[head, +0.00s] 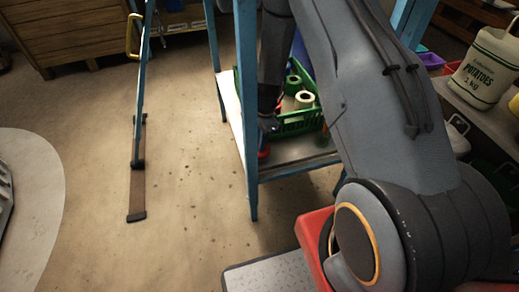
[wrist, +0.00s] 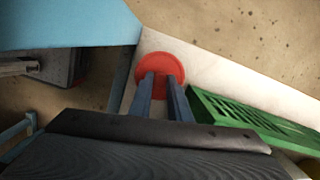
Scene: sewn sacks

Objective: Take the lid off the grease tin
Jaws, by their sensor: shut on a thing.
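The round red lid (wrist: 160,60) shows in the wrist view at the tips of my gripper (wrist: 162,80). The two dark fingers are close together and shut on it. In the head view my gripper (head: 268,125) points down over the shelf, partly behind a blue post. A small patch of red and blue (head: 264,152) shows below it there, likely the lid and grease tin. The tin's body is mostly hidden, so I cannot tell whether the lid is seated on it or apart.
A green crate (head: 297,122) with rolls inside stands just right of my gripper; it also shows in the wrist view (wrist: 235,118). Blue shelf posts (head: 246,110) stand close by. A potato sack (head: 487,68) stands at the right. The floor at left is mostly open.

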